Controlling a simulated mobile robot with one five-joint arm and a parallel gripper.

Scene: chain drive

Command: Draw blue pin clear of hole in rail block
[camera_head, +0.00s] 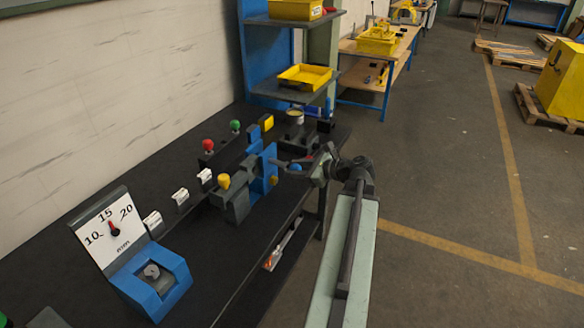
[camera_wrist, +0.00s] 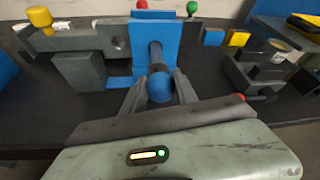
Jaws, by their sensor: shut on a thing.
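My gripper (camera_wrist: 159,92) is shut on the blue pin (camera_wrist: 160,88), with one finger on each side of its round knob. The pin's blue shaft runs from a dark collar toward the upright blue block (camera_wrist: 141,30) on the grey rail. In the wrist view the shaft's far end meets the block's face; I cannot tell how deep it sits in a hole. In the head view my gripper (camera_head: 303,168) is at the right of the blue block (camera_head: 265,168), and the pin's blue knob (camera_head: 296,168) shows between the fingers.
A yellow knob (camera_head: 224,181) stands on the grey rail. Red (camera_head: 208,145) and green (camera_head: 235,126) knobs stand behind. A dial gauge (camera_head: 110,232) is at the left. A grey fixture (camera_wrist: 265,72) is right of my gripper. Open floor lies beyond the bench's right edge.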

